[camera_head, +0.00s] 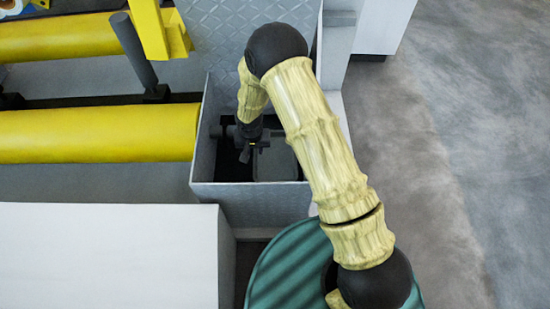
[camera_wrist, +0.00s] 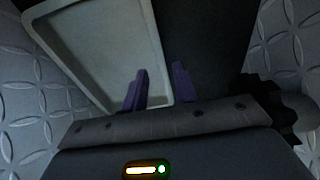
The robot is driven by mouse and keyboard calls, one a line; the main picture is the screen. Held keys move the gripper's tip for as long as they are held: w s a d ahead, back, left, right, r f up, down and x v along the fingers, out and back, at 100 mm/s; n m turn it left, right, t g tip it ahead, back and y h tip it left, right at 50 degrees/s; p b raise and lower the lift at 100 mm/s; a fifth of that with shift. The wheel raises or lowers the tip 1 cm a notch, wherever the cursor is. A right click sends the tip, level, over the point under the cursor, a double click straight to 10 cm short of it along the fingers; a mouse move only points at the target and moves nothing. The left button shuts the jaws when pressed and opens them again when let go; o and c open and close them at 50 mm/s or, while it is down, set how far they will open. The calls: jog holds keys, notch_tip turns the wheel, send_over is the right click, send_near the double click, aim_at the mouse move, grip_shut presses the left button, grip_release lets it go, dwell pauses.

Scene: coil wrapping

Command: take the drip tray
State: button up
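The drip tray is a shallow grey tray with a pale raised rim (camera_wrist: 58,62); it lies tilted across the upper left of the wrist view. In the head view it appears as a dim grey shape (camera_head: 276,162) inside a metal bin, partly hidden by my arm. My gripper (camera_wrist: 160,72) is open, with its two dark purple fingers apart. The left finger overlaps the tray's inside and the right finger is beyond its right rim. I cannot tell whether either finger touches the tray. In the head view my gripper (camera_head: 246,152) reaches down into the bin.
The bin has diamond-plate walls (camera_head: 250,200) close around my gripper. Yellow rollers (camera_head: 100,135) and a dark upright post (camera_head: 135,50) stand to the left. A white block (camera_head: 110,255) and a green ribbed round thing (camera_head: 285,270) are in front. Open floor (camera_head: 440,150) lies right.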

aim_at(275, 157)
jog(key=f+b, duration=0.2)
jog(key=f, duration=0.1)
jog(key=w+f+b, duration=0.1)
jog(key=f, duration=0.1)
jog(key=shift+d, duration=0.1)
jog(key=shift+r, duration=0.15)
grip_shut()
